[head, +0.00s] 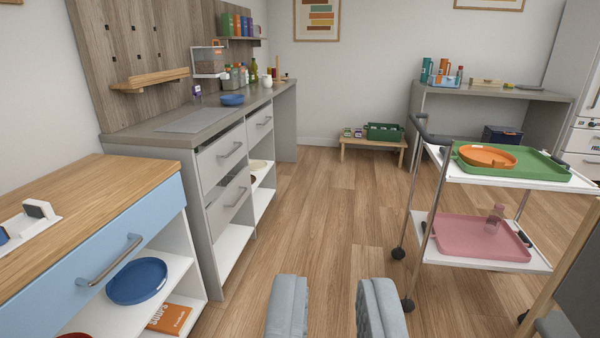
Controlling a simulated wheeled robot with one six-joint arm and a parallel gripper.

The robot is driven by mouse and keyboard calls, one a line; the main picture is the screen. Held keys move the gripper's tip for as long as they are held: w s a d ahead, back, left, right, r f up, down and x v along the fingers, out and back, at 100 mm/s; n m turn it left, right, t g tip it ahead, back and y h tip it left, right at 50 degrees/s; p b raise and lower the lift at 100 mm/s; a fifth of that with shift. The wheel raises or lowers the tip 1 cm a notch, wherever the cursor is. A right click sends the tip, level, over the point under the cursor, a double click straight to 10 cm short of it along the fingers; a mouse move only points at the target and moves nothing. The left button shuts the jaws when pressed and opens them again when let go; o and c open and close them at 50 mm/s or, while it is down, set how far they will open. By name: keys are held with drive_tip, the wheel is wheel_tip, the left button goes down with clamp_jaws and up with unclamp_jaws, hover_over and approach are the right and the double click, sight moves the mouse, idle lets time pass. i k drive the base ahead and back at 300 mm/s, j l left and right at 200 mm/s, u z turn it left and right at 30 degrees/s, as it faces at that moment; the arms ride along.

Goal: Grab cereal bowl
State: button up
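A small blue bowl (232,99) sits on the grey counter (185,124) at the left, well ahead of me. It is the likeliest cereal bowl in view; its inside is too small to make out. A larger blue round dish (137,281) lies on the white shelf under the nearer wooden-topped unit at lower left. My gripper (334,305) is at the bottom of the view, open and empty, with floor between its fingers. It is far from both blue things and touches nothing.
A two-tier trolley (470,178) with a green tray (512,162) stands at right. A low wooden bench (372,142) is at the back. The wooden floor (318,200) between is clear.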

sight(233, 100)
drive_tip(key=i, duration=1.75)
drive_tip(key=i+l+u, duration=0.1)
drive_tip(key=i, duration=1.6)
drive_tip(key=i+l+u, duration=0.2)
drive_tip(key=i, duration=0.3)
drive_tip(key=i+l+u, duration=0.2)
drive_tip(key=i, duration=0.25)
drive_tip(key=j, duration=0.1)
